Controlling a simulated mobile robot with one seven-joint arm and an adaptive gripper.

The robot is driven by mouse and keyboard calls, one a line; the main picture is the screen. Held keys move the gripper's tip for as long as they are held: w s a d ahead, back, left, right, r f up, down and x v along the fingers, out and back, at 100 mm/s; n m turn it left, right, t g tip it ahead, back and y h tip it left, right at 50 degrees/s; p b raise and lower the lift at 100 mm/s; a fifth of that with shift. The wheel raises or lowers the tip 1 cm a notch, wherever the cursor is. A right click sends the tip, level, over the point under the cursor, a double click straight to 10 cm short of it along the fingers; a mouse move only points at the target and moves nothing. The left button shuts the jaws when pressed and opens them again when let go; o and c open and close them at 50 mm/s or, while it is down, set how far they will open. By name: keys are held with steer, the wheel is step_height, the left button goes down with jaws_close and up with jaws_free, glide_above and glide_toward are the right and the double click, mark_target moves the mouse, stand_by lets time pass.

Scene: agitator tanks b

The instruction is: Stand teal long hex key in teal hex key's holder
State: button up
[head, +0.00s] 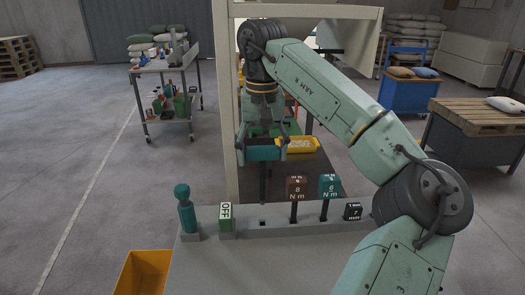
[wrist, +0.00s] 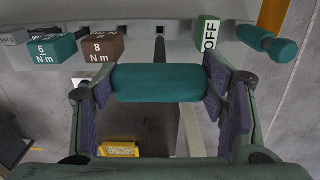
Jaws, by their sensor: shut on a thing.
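My gripper (head: 263,148) is shut on a thick teal handle, the teal long hex key (wrist: 160,83). The handle lies crosswise between the purple finger pads in the wrist view. A dark shaft runs from it toward the grey ledge; its tip is hard to make out.
On the ledge stand a teal bottle-shaped piece (head: 185,210), a green OFF block (head: 226,218), a brown 8 N m key (head: 296,190), a teal 6 N m key (head: 328,187) and a black tag (head: 352,211). A yellow tray (head: 303,145) lies behind. A pale post (head: 232,110) stands close to my gripper.

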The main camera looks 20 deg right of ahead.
steer(key=b, duration=0.3)
glide_above(263, 200)
steer(key=shift+w+f, duration=0.2)
steer(key=shift+f, duration=2.65)
steer(key=shift+p, duration=0.65)
steer(key=shift+f, duration=0.15)
steer(key=shift+f+b, duration=1.5)
steer(key=shift+f, duration=0.9)
steer(key=o, duration=2)
steer(key=shift+r, duration=0.1)
